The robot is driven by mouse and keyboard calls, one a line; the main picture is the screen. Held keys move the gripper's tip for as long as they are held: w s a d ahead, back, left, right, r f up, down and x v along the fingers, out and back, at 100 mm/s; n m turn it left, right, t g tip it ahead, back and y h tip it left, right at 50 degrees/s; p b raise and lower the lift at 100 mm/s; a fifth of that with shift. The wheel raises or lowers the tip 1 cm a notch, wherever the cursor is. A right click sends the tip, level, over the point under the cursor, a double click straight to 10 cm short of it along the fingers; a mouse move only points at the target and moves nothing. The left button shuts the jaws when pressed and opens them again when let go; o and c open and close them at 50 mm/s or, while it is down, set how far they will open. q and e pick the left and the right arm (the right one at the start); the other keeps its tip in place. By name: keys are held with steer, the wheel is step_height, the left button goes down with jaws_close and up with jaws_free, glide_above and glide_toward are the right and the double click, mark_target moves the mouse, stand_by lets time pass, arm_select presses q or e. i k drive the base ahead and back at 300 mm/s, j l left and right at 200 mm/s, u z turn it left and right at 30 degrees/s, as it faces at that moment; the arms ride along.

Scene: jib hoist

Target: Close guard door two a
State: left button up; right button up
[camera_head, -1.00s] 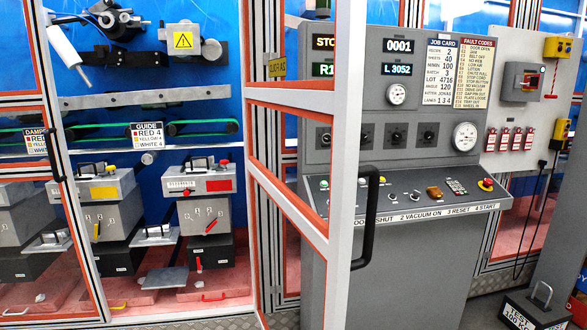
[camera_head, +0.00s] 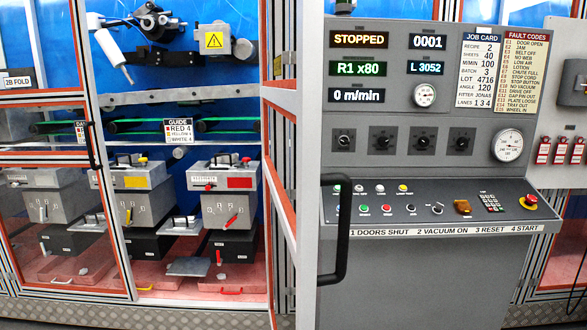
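A guard door (camera_head: 307,150) with a grey frame and orange-red inner trim stands open, swung out toward me and seen nearly edge-on in the middle of the view. Its black bar handle (camera_head: 343,235) is on the free edge, in front of the control console. No label on this door is readable now. The opening to its left is uncovered and shows the machine inside. Neither of my grippers is in view, and nothing is seen touching the door or its handle.
The control console (camera_head: 430,180) stands right of the door; its display reads STOPPED. A closed clear panel marked 2B FOLD (camera_head: 18,82) is at the left. Inside are grey units (camera_head: 222,190) above red trays (camera_head: 175,280). A patterned metal floor strip runs along the bottom.

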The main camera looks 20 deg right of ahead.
mark_target(299, 100)
steer(key=l+u, duration=0.15)
steer(key=l, duration=0.75)
steer(key=i+l, duration=0.1)
steer(key=l, duration=0.25)
steer(key=i+l, duration=0.1)
steer(key=l, duration=0.25)
steer(key=i+l+u, duration=0.1)
steer(key=l, duration=0.3)
steer(key=j, duration=0.35)
steer(key=i+j+u, duration=0.1)
steer(key=j, duration=0.25)
